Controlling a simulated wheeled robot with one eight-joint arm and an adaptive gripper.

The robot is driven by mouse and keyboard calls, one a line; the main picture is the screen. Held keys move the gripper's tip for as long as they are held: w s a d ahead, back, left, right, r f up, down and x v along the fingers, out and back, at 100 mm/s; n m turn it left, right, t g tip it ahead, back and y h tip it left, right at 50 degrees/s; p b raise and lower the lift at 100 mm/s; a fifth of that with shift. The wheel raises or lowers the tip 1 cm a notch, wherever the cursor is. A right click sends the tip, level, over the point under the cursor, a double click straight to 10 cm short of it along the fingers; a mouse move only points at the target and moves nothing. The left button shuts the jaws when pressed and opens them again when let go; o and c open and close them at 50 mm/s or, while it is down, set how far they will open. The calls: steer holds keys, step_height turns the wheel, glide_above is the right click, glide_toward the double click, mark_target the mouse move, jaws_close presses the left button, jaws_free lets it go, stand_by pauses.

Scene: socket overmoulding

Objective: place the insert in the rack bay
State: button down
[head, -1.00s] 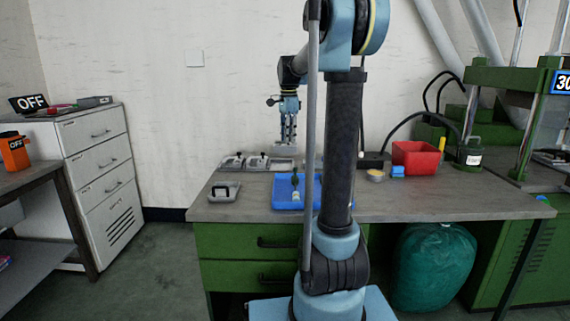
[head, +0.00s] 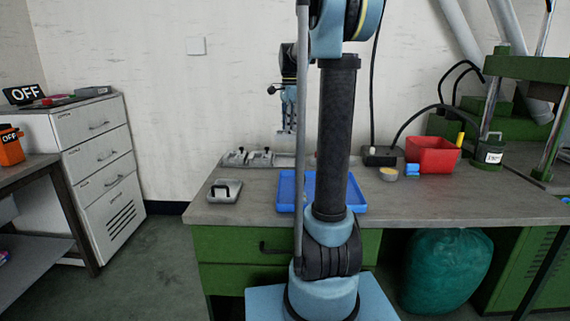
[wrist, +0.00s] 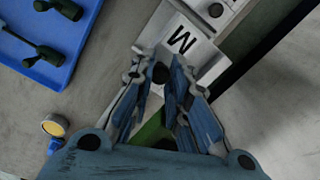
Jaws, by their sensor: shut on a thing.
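My gripper (head: 286,131) hangs above the rack (head: 285,161) at the back of the workbench. In the wrist view my gripper (wrist: 163,75) is shut on a small dark round-ended piece (wrist: 160,73), apparently the insert. Most of it is hidden between the fingers. Just beyond the fingertips lies a pale rack plate marked M (wrist: 182,42). I cannot tell whether the held piece touches it. Black-topped grey blocks (head: 237,157) stand on the rack's left part.
A blue tray (head: 285,192) is partly behind my arm; the wrist view shows dark green pieces (wrist: 48,52) in it. A yellow-topped pot (head: 389,174), blue block (head: 412,170) and red bin (head: 433,155) stand right.

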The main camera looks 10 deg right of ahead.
steer(key=shift+s+f, duration=0.15)
steer(key=shift+f, duration=4.8)
steer(key=c, duration=1.7)
jaws_free()
steer(key=shift+d+f, duration=0.1)
steer(key=shift+o, duration=0.9)
step_height(320, 180, up, 12)
steer(key=shift+r, duration=0.1)
